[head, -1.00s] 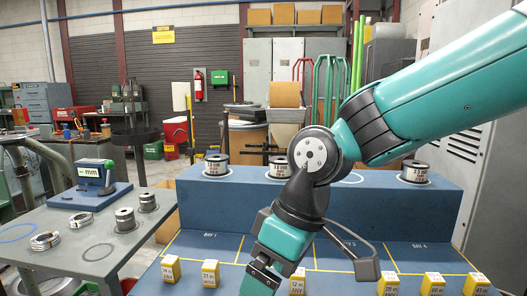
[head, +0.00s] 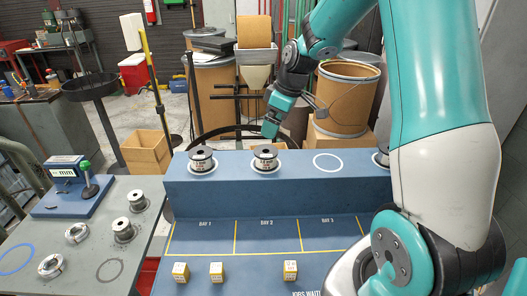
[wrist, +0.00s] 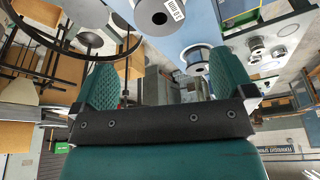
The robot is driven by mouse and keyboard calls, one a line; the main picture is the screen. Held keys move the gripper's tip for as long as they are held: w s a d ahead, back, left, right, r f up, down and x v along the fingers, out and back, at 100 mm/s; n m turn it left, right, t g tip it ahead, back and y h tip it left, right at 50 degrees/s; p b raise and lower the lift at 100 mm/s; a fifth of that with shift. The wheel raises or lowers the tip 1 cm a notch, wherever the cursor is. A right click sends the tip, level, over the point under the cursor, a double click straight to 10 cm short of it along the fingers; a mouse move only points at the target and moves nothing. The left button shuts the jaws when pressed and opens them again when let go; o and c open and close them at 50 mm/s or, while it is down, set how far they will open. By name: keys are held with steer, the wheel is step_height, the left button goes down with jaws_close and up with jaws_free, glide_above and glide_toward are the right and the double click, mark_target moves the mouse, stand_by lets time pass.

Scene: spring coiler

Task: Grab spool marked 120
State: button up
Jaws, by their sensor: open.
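Two wire spools stand on the raised blue shelf in the head view, a left spool (head: 201,160) and a middle spool (head: 265,158). A third spool (head: 382,158) at the right is partly hidden by my arm. Their labels are too small to read, so I cannot tell which is marked 120. My gripper (head: 270,128) is above and apart from the middle spool. In the wrist view my gripper (wrist: 160,75) has its two teal fingers spread with nothing between them. A spool (wrist: 152,16) shows at the top there, another (wrist: 194,60) lower right.
An empty white ring (head: 328,162) marks the shelf right of the middle spool. Yellow tags (head: 216,271) stand at the front of the blue bench. A grey table (head: 150,222) at left holds small spools and coils. Drums (head: 343,98) and a box stand behind the shelf.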

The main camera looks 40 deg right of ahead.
mark_target(264, 155)
steer(key=p+x, duration=0.1)
steer(key=x, duration=0.6)
steer(key=shift+a+f+p, duration=0.1)
steer(key=shift+f+p, duration=0.25)
steer(key=shift+p+x, duration=1.1)
steer(key=shift+x, duration=1.5)
steer(key=shift+s, duration=0.1)
steer(key=c, duration=1.2)
steer(key=shift+r, duration=0.1)
